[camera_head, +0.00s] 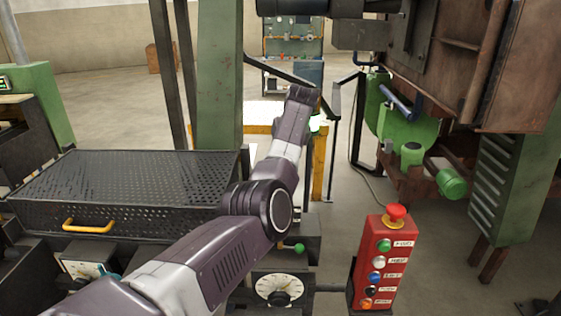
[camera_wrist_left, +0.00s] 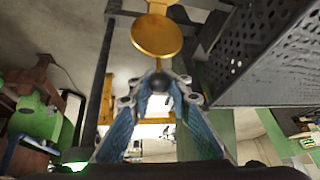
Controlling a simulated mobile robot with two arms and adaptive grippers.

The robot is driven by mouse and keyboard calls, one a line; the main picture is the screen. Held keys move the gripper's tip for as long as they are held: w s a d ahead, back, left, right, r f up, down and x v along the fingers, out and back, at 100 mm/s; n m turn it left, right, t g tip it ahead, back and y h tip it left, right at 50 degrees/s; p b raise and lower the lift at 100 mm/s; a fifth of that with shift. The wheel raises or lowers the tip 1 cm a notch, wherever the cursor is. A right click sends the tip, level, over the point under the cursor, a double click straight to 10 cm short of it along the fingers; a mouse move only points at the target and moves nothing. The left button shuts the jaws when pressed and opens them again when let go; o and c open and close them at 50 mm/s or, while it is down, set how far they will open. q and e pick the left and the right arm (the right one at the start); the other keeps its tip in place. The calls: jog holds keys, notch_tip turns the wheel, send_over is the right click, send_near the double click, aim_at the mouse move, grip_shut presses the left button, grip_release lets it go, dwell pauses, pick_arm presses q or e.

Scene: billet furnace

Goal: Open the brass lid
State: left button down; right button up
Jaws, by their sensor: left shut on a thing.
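The brass lid (camera_wrist_left: 156,36) is a round golden disc in the upper middle of the left wrist view. A thin rod runs from the disc down to a dark ball knob (camera_wrist_left: 160,81). My left gripper (camera_wrist_left: 158,84) has its blue-padded fingers drawn together at their tips, shut on this knob, with the disc just beyond. In the head view my left arm reaches forward across the middle. Its gripper and the lid are hidden there behind the arm's far end. My right gripper is in neither view.
A perforated black cover (camera_head: 120,185) with a yellow handle (camera_head: 88,227) lies left of my arm. A red button box (camera_head: 384,262) stands at right. A green post (camera_head: 218,75) and an orange post (camera_head: 320,160) stand near the arm. Rusty machinery (camera_head: 470,65) fills the upper right.

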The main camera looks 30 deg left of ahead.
pick_arm(q)
jog(key=c, duration=2.1)
grip_release()
jog(key=shift+w+d+r, duration=0.1)
jog(key=shift+d+r, duration=0.05)
jog(key=shift+r, duration=0.05)
jog(key=shift+o, duration=1.3)
jog(key=shift+d, duration=0.15)
jog(key=shift+r, duration=0.35)
jog(key=v, duration=1.1)
jog(key=shift+d, duration=0.3)
jog(key=shift+f, duration=0.1)
